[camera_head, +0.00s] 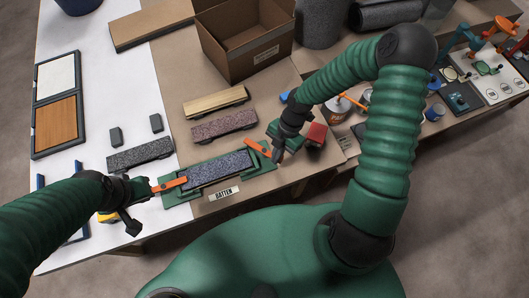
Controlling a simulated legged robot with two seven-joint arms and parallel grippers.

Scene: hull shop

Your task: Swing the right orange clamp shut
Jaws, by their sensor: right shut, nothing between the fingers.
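A green fixture (178,200) on the bench holds a dark speckled batten (218,169). The right orange clamp (257,147) is a bar slanting from upper left to lower right, past the batten's right end. My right gripper (277,156) is shut and empty at the lower right end of this clamp; I cannot tell whether they touch. The left orange clamp (170,185) reaches over the fixture's left end. My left gripper (137,200) is beside that clamp's outer end. Its fingers are dark and overlapped, so its opening is unclear.
A label (223,193) reading "BATTEN" lies in front of the fixture. Speckled and tan strips (216,101) lie behind it. An open cardboard box (240,40) stands at the back. A red block (316,134) and a can (336,110) are close right of my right gripper.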

